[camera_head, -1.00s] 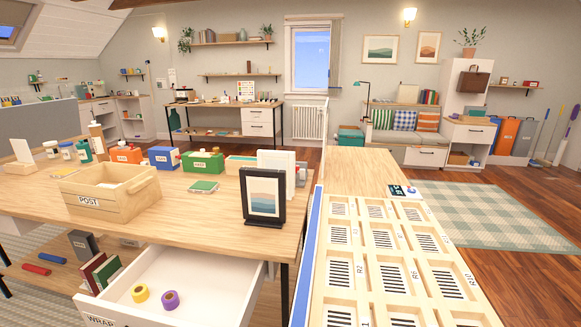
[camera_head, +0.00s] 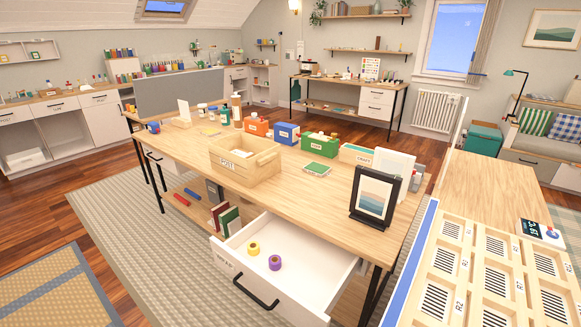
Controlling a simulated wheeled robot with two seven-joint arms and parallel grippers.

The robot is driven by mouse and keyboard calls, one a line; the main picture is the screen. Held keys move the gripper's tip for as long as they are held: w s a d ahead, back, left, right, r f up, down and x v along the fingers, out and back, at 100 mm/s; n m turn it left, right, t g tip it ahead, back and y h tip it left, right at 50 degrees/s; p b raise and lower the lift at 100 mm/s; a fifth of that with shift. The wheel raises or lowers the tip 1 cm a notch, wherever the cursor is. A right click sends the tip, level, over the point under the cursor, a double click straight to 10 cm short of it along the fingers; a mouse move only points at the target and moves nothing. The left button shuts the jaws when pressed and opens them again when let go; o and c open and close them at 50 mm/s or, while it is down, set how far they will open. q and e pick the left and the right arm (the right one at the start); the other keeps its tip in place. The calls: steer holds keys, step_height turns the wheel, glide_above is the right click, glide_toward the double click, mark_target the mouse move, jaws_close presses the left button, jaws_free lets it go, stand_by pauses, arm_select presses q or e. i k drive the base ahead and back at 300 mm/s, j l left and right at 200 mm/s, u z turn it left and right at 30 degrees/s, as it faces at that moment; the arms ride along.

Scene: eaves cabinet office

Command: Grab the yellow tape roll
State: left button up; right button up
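The yellow tape roll (camera_head: 253,248) lies in the open white drawer (camera_head: 300,265) under the wooden desk. A purple tape roll (camera_head: 275,262) lies just to its right and nearer, close beside it. The drawer is pulled out toward the front and has a black handle (camera_head: 256,292) and a label on its front. Nothing covers the yellow roll. Neither of my grippers shows in the head view.
On the desk (camera_head: 310,192) stand a wooden POST box (camera_head: 245,162), a black picture frame (camera_head: 375,195) and several coloured boxes. A slotted wooden rack (camera_head: 490,270) fills the right front. Patterned rug (camera_head: 150,235) lies open to the left.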

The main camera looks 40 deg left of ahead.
mark_target(253, 249)
steer(key=j+u, duration=0.1)
steer(key=u, duration=1.45)
